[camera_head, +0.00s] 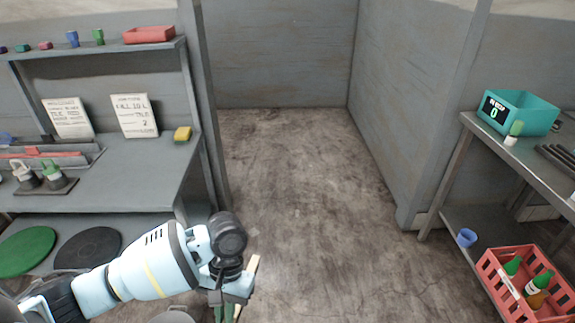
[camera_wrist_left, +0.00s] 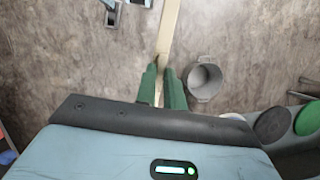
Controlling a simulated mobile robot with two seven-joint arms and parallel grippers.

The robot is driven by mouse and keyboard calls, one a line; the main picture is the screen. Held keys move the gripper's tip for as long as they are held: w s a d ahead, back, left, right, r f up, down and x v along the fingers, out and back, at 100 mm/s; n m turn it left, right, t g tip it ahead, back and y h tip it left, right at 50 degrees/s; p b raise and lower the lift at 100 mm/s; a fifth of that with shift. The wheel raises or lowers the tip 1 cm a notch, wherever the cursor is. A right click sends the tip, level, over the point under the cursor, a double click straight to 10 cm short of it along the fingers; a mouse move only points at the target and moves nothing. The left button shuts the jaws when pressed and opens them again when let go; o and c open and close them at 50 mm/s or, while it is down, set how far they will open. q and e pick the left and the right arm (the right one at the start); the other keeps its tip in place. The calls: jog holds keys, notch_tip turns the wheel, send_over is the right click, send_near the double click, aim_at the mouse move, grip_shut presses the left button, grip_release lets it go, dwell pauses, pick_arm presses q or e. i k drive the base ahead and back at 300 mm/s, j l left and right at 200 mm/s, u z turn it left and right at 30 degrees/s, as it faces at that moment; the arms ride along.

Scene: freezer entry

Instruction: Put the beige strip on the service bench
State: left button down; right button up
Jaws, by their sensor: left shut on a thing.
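My left gripper (camera_head: 228,308) is low in front of the doorway, to the right of the left-hand bench. It is shut on the beige strip (camera_head: 253,266), whose upper end shows beside the wrist. In the left wrist view the green fingers (camera_wrist_left: 163,86) close around the strip (camera_wrist_left: 169,32), which runs away from them to the top edge. A grey bench (camera_head: 130,172) stands on the left and a metal bench (camera_head: 529,158) on the right; I cannot tell which is the service bench. My right gripper is not in view.
A teal bin (camera_head: 530,112) and a small green-capped bottle (camera_head: 514,133) stand on the right bench, with a red crate (camera_head: 500,290) below. A grey bucket (camera_wrist_left: 205,82) is on the floor. The middle floor is clear.

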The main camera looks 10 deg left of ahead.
aim_at(129, 178)
jog(key=i, duration=1.45)
jog(key=i+l+u, duration=0.1)
jog(key=i, duration=1.4)
jog(key=u, duration=2.35)
